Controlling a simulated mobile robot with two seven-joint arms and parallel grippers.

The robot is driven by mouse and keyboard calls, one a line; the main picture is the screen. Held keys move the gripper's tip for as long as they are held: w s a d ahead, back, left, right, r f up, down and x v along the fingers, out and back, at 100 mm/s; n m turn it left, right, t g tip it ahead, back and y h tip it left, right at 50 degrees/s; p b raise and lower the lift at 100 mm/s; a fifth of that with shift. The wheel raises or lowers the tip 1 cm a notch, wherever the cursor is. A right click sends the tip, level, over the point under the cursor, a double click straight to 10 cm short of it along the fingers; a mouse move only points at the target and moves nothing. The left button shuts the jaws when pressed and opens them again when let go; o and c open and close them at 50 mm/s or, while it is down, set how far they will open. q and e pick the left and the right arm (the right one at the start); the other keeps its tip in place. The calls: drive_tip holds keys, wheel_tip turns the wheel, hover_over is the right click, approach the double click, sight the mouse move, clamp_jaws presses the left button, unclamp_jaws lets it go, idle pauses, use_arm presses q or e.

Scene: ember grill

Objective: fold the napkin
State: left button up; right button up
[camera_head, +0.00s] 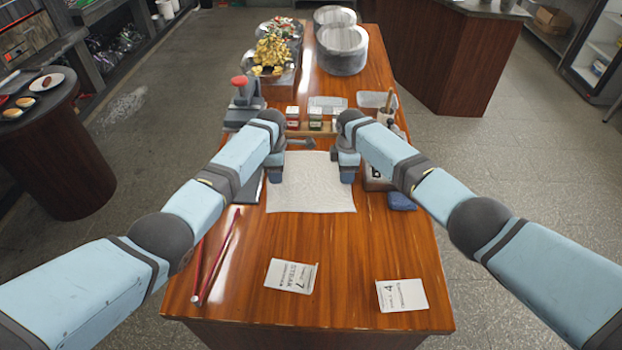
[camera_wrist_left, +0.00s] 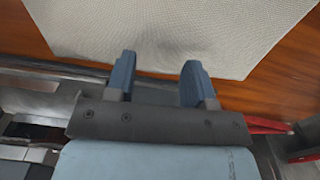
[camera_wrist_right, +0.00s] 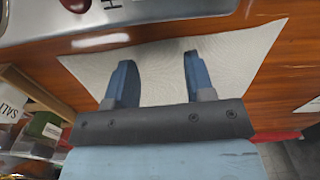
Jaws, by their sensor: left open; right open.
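The napkin (camera_head: 311,190) is a pale, flat, roughly square cloth on the wooden table, lying unfolded between my two grippers. My left gripper (camera_head: 274,174) is at its far left edge; in the left wrist view its open fingers (camera_wrist_left: 160,82) point at the napkin (camera_wrist_left: 180,30) with nothing between them. My right gripper (camera_head: 346,174) is over its far right edge; in the right wrist view its open fingers (camera_wrist_right: 158,80) overlap the napkin (camera_wrist_right: 225,62) and hold nothing visible. I cannot tell whether the fingertips touch the cloth.
Two printed cards (camera_head: 291,276) (camera_head: 402,295) and red sticks (camera_head: 218,258) lie on the near table (camera_head: 345,270). A blue folded cloth (camera_head: 401,201) is right of the napkin. Small spice boxes (camera_head: 315,119), a red-knobbed press (camera_head: 243,100) and round metal containers (camera_head: 342,48) stand behind.

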use_arm(q)
drive_tip(key=shift+f, duration=0.6)
use_arm(e)
drive_tip(key=shift+f, duration=0.6)
use_arm(q)
drive_tip(key=shift+f, duration=0.1)
use_arm(e)
drive_tip(key=shift+f, duration=0.1)
use_arm(q)
drive_tip(key=shift+f, duration=0.15)
use_arm(e)
drive_tip(key=shift+f, duration=0.15)
use_arm(q)
drive_tip(key=shift+c, duration=0.6)
use_arm(e)
drive_tip(key=shift+c, duration=0.6)
use_arm(q)
clamp_jaws()
use_arm(e)
clamp_jaws()
use_arm(q)
drive_tip(key=shift+r, duration=0.2)
use_arm(e)
drive_tip(key=shift+r, duration=0.2)
